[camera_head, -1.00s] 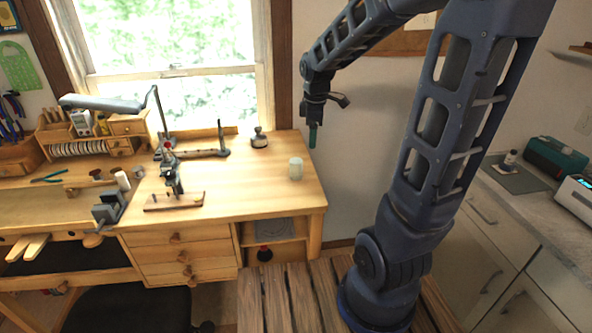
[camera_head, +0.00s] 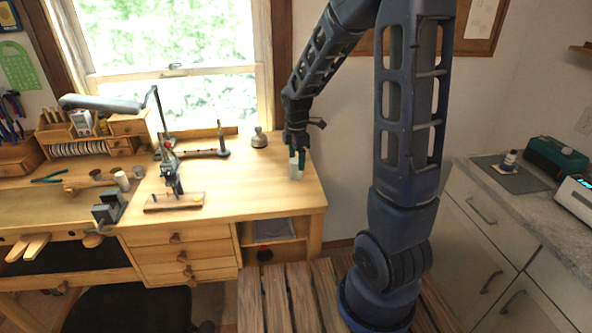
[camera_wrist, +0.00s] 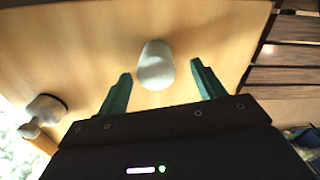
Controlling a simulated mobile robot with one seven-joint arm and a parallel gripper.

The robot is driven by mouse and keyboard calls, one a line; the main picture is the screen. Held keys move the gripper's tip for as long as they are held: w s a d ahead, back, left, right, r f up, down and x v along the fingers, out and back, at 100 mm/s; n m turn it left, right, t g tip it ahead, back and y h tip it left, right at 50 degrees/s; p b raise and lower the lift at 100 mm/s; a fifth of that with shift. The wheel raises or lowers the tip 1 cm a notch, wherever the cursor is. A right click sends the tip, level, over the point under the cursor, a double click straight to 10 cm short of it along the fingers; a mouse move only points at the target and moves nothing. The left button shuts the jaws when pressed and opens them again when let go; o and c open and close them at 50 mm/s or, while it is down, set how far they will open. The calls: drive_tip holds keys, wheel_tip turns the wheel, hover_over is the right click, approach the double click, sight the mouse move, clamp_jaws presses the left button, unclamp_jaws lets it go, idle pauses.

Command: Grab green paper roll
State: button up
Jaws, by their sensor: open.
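The paper roll is a small pale, faintly green-white cylinder standing on the wooden workbench near its right end in the head view (camera_head: 295,174). In the wrist view the roll (camera_wrist: 156,66) appears between my two green fingertips, with a gap on each side. My gripper (camera_head: 297,157) is open and points down right at the roll, its fingers partly covering the roll's top in the head view. In the wrist view my gripper (camera_wrist: 160,70) shows its fingers spread wide and empty. How far the fingers reach down beside the roll is hard to tell.
The workbench (camera_head: 245,190) is clear around the roll. A grey knobbed pot (camera_head: 259,140) stands behind it to the left; it also shows in the wrist view (camera_wrist: 44,109). A small stand on a wooden board (camera_head: 174,200) is farther left. The window is behind.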

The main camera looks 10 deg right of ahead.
sight(297, 160)
drive_tip(key=shift+w+f, duration=0.15)
drive_tip(key=shift+f, duration=1.15)
drive_tip(key=shift+w+f, duration=0.15)
drive_tip(key=shift+f, duration=1.15)
drive_tip(key=c, duration=1.1)
drive_tip(key=shift+r, duration=0.1)
